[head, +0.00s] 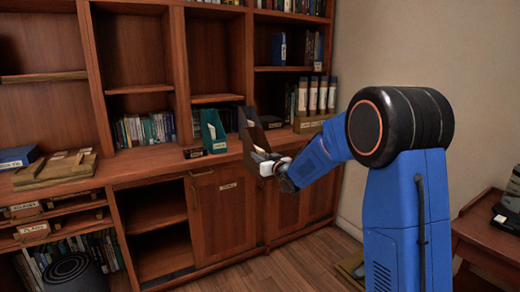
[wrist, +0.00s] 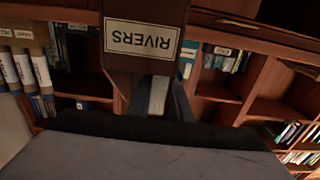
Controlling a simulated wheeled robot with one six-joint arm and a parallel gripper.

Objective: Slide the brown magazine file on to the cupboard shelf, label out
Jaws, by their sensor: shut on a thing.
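The brown magazine file (head: 252,128) is upright in the head view, held in front of the bookcase near the counter edge. In the wrist view the file (wrist: 145,65) fills the top middle, and its white label reading RIVERS appears upside down, facing the camera. My gripper (head: 270,166) is shut on the lower part of the file; its jaws also show in the wrist view (wrist: 158,97). Below the counter are a closed cupboard door (head: 224,208) with a small label and an open shelf compartment (head: 160,255) to its left. The cupboard interior behind my arm is hidden.
A teal magazine file (head: 214,132) stands on the counter (head: 150,163) just left of the brown one. Wooden floor (head: 290,270) is clear before the cupboard.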

